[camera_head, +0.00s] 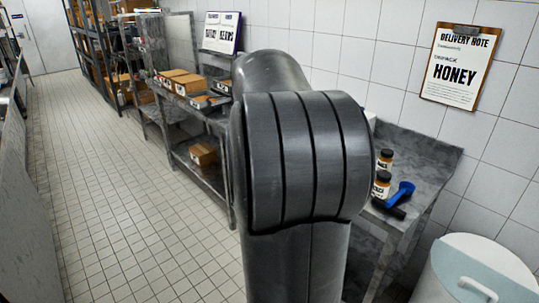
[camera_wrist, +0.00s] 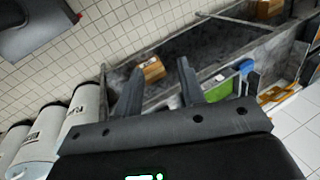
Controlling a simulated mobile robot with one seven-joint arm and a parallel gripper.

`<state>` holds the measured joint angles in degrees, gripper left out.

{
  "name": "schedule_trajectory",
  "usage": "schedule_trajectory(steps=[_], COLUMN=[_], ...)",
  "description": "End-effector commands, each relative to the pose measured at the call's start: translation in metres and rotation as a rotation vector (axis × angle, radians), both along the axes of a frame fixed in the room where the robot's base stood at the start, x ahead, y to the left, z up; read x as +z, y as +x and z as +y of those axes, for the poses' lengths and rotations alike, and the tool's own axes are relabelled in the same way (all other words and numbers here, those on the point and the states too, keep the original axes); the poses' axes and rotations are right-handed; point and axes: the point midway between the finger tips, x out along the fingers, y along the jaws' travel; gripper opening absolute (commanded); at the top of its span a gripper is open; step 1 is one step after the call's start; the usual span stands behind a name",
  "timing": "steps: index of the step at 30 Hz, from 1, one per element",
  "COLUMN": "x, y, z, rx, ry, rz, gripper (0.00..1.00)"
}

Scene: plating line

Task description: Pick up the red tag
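I see no red tag in either view. My gripper (camera_wrist: 160,65) shows in the wrist view with its two fingers apart and nothing between them. It is above the floor and a metal bench, with a brown box (camera_wrist: 153,70) in the background beyond the fingertips. In the head view my arm fills the middle and hides much of the bench behind it; the gripper is not visible there.
Jars (camera_head: 381,184), a blue scoop (camera_head: 401,194) and a dark object lie on the right bench. A white bin (camera_head: 470,270) stands at lower right. A delivery note (camera_head: 459,66) hangs on the wall. Shelves (camera_head: 180,120) hold boxes. The tiled aisle (camera_head: 130,200) is clear.

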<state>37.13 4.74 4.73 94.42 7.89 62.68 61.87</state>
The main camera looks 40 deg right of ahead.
Motion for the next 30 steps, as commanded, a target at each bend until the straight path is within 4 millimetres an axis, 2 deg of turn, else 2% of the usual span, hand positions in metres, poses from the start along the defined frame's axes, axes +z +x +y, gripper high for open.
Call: schedule_trajectory(steps=[1, 8, 13, 18, 21, 24, 30], x=[-0.006, -0.033, -0.063, -0.097, -0.114, -0.125, -0.138], y=[0.006, 0.014, -0.001, -0.032, -0.051, -0.065, -0.074], z=[-0.027, -0.143, -0.231, -0.313, -0.347, -0.37, -0.384], rx=[-0.087, -0.489, -0.787, -1.071, -1.199, -1.288, -1.35], ry=[0.035, 0.197, 0.322, 0.443, 0.502, 0.542, 0.571], rz=[0.001, -0.016, -0.035, -0.059, -0.071, -0.081, -0.086], gripper=[0.36, 0.36, 0.36, 0.36, 0.36, 0.36, 0.36])
